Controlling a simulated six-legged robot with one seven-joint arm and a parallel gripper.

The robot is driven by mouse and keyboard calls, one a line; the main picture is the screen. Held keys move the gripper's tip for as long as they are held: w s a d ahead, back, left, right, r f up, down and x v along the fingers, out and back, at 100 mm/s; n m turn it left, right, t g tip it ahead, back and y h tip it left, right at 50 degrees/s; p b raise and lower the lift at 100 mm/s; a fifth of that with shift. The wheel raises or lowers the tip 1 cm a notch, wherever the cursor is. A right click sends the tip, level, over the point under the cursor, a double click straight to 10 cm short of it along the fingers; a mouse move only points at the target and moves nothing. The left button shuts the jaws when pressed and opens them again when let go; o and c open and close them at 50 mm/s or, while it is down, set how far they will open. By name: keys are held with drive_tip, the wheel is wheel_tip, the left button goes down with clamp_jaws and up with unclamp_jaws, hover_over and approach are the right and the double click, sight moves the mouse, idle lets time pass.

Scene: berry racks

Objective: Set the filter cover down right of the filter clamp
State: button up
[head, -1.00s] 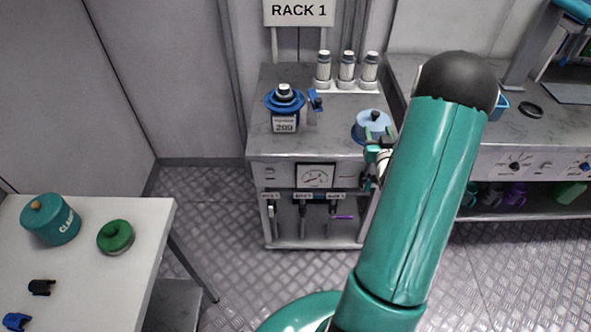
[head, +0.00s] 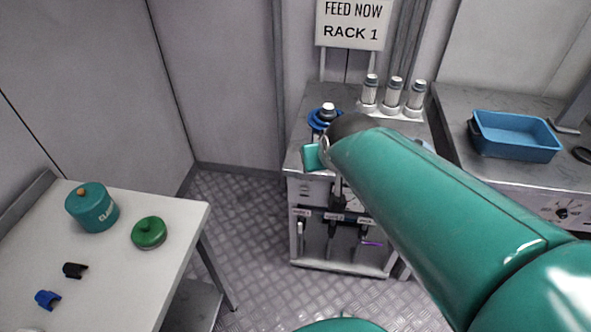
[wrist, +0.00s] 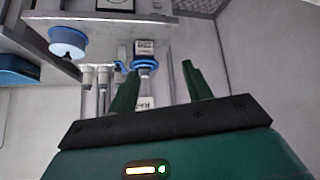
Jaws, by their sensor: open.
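The filter clamp is a blue ring (head: 323,119) around the filter on the rack 1 cart; in the wrist view its ring (wrist: 146,63) shows inverted, beyond my fingers. The filter cover, a light blue round lid (wrist: 68,40), rests on the cart top at the left of the inverted wrist view, apart from the clamp. In the head view my arm hides nearly all of it. My gripper (wrist: 160,84) is open, with nothing between its two green fingers, and is clear of both cover and clamp.
Several white-capped cylinders (head: 393,95) stand at the cart's back. A blue bin (head: 515,136) sits on the right bench. The white table (head: 170,215) at left holds a teal canister (head: 92,207), a green lid (head: 149,233) and small clips.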

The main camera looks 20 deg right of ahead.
drive_tip(key=s+a+r+n+g+y, duration=0.1)
drive_tip(key=s+a+g, duration=0.1)
drive_tip(key=s+a, duration=0.5)
drive_tip(key=s, duration=0.3)
drive_tip(key=shift+y, duration=0.4)
